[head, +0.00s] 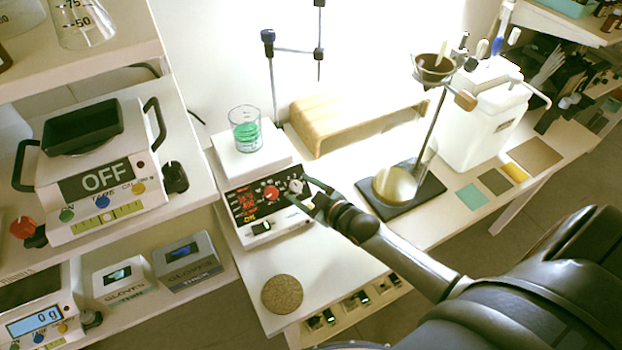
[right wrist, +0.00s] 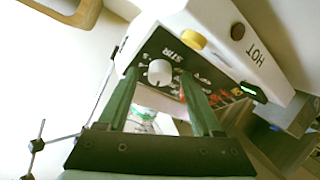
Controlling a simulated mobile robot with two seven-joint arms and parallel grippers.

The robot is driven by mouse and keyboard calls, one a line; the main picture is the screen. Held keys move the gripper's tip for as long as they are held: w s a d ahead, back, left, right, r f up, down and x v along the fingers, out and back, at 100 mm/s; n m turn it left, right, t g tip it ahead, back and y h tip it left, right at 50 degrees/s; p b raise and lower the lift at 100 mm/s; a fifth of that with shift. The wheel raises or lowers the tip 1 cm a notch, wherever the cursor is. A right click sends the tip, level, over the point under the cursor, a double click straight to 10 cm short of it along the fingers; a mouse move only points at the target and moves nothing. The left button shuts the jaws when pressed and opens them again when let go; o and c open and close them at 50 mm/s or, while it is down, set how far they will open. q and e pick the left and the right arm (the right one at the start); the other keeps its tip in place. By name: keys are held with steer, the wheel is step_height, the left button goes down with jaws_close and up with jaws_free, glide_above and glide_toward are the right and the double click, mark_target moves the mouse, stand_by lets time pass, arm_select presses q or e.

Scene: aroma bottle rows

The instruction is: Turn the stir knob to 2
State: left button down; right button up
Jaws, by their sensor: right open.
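The hotplate stirrer (head: 267,187) has a dark front panel with a red knob (head: 271,193) and a pale stir knob (head: 296,187). In the right wrist view the white stir knob (right wrist: 160,72) shows near the STIR label, which appears upside down. Its pointer setting is too small to read. My right gripper (head: 312,190) is at the panel's right side. In the right wrist view the open fingers (right wrist: 160,78) lie on either side of the knob, with gaps; I cannot tell how deep they reach around it. My left gripper is not in view.
A beaker of green liquid (head: 246,130) stands on the stirrer's plate. A stand with a funnel (head: 435,70) is to the right. A cork disc (head: 282,294) lies in front. A scale (head: 100,170) stands on the left. The bench between cork and stirrer is clear.

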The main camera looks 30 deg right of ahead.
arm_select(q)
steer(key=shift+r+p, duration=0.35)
arm_select(e)
steer(key=v, duration=1.2)
steer(key=shift+s, duration=0.15)
steer(key=shift+d, duration=0.1)
